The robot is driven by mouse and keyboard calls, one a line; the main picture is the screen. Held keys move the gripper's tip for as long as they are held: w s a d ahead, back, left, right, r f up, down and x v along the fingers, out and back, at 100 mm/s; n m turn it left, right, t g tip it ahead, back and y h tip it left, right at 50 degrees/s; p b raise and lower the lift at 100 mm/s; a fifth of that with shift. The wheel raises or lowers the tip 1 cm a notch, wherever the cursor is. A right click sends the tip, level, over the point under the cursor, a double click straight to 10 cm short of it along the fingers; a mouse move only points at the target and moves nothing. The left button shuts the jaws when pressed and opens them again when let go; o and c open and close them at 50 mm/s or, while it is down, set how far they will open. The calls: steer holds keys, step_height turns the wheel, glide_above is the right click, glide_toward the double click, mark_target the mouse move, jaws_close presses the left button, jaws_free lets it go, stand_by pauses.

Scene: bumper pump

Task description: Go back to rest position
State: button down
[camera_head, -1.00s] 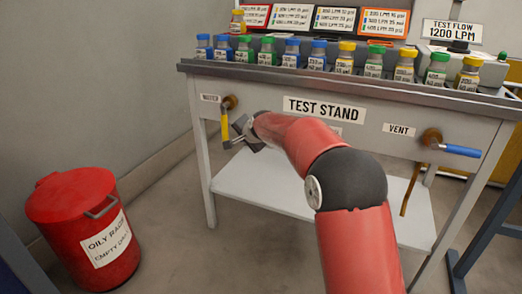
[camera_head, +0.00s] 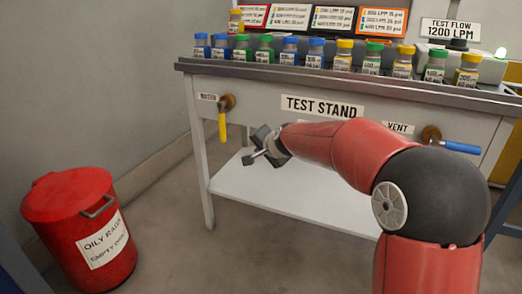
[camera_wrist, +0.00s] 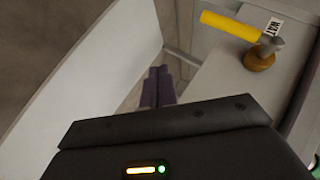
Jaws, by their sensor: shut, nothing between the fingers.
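My gripper (camera_head: 252,160) is in front of the test stand (camera_head: 375,119), below its top and above the white lower shelf (camera_head: 300,196). Its fingers point left and are shut with nothing held. In the wrist view the dark fingertips (camera_wrist: 158,86) show just past the gripper body. The yellow-handled water valve (camera_head: 223,122) is up and left of my gripper, apart from it, with its handle hanging down. The valve also shows at the upper right of the wrist view (camera_wrist: 240,30).
A blue-handled vent valve (camera_head: 455,145) sticks out at the right of the stand. Several capped bottles (camera_head: 315,55) line the top. A red oily-rags bin (camera_head: 80,225) stands on the floor at left.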

steer(key=s+d+r+n+g+h+p, duration=0.1)
steer(key=s+d+r+n+p, duration=0.15)
steer(key=s+d, duration=0.45)
steer(key=s+d+r+n+g+h+p, duration=0.1)
steer(key=s+d+r+h+p, duration=0.2)
steer(key=s, duration=0.8)
steer(key=s+d+r+n+g+p, duration=0.1)
steer(key=s+d+r+n+p, duration=0.3)
steer(key=s, duration=0.6)
steer(key=s+d+f+g+h+p, duration=0.1)
steer(key=s+d, duration=0.5)
steer(key=s, duration=0.6)
steer(key=shift+f, duration=0.15)
